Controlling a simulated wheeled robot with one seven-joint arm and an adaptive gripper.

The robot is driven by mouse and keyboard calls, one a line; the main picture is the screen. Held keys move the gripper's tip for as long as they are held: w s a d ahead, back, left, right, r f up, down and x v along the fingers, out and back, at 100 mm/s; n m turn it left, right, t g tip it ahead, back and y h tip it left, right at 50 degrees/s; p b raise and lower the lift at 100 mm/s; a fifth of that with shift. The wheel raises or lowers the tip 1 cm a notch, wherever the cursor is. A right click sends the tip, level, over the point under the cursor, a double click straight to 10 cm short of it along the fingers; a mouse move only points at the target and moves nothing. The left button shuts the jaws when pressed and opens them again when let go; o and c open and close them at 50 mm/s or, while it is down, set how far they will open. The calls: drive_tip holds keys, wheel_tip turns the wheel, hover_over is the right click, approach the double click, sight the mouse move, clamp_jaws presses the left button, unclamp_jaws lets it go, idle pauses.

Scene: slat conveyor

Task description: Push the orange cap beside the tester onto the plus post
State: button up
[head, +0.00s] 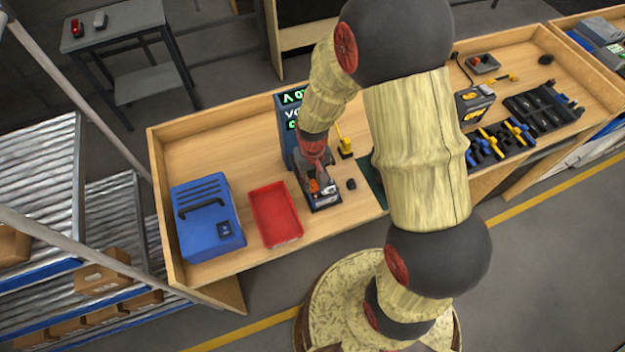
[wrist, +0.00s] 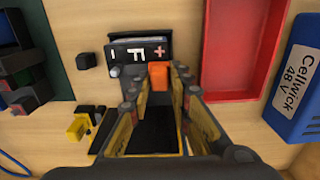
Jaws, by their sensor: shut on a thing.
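My gripper (wrist: 159,82) is shut on the orange cap (wrist: 159,76), which sits between the fingertips in the wrist view. The plus post is hidden by the cap and fingers. I cannot tell whether the cap touches the post or is on it.
A small black cap (wrist: 86,61) lies on the bench on the minus side. A red tray (head: 274,214) and a blue case (head: 206,218) stand left of the tester in the head view. A yellow-and-black tool (head: 345,148) is close on the right.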

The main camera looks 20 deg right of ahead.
drive_tip(key=shift+f+b, duration=0.4)
drive_tip(key=shift+f, duration=0.2)
drive_tip(key=o, duration=0.8)
wheel_tip(320, 180, up, 12)
drive_tip(key=shift+r, duration=0.1)
drive_tip(key=shift+s, duration=0.1)
idle(0.5)
